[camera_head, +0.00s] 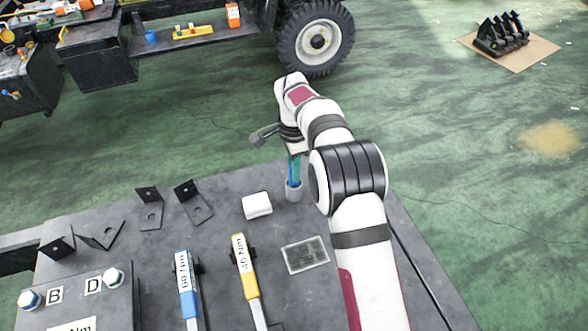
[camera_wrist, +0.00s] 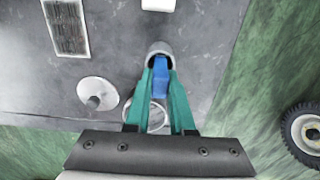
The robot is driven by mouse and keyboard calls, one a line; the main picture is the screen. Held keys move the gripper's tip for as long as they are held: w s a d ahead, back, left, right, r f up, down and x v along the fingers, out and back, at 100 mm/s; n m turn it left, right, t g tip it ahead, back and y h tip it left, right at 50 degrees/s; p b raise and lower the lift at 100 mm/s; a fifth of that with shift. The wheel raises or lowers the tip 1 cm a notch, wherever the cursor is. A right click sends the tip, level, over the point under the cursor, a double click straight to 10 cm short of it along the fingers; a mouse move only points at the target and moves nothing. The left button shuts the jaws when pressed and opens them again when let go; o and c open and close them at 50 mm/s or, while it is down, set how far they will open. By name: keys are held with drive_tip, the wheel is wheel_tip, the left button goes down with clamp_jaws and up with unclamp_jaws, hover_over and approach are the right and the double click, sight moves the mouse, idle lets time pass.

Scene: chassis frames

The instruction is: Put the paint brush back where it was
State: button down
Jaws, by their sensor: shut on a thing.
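The paint brush (camera_wrist: 161,80) shows as a blue handle between the teal fingers of my gripper (camera_wrist: 159,75) in the wrist view. My gripper is shut on it. In the head view my gripper (camera_head: 294,170) points down over a small grey cup (camera_head: 293,191) near the far edge of the table. The cup (camera_wrist: 159,47) also shows in the wrist view, at the fingertips. The brush's lower end is hidden, and how deep it sits in the cup cannot be told.
A white block (camera_head: 257,205) stands left of the cup. A grey mesh pad (camera_head: 305,255) lies nearer. Blue-handled (camera_head: 187,275) and yellow-handled (camera_head: 245,268) tools, black brackets (camera_head: 150,210) and a box with bolts (camera_head: 80,300) fill the left and front. The table's far edge is close behind the cup.

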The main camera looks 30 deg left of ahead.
drive_tip(key=shift+f, duration=0.25)
drive_tip(key=c, duration=0.8)
unclamp_jaws()
drive_tip(key=shift+o, duration=0.2)
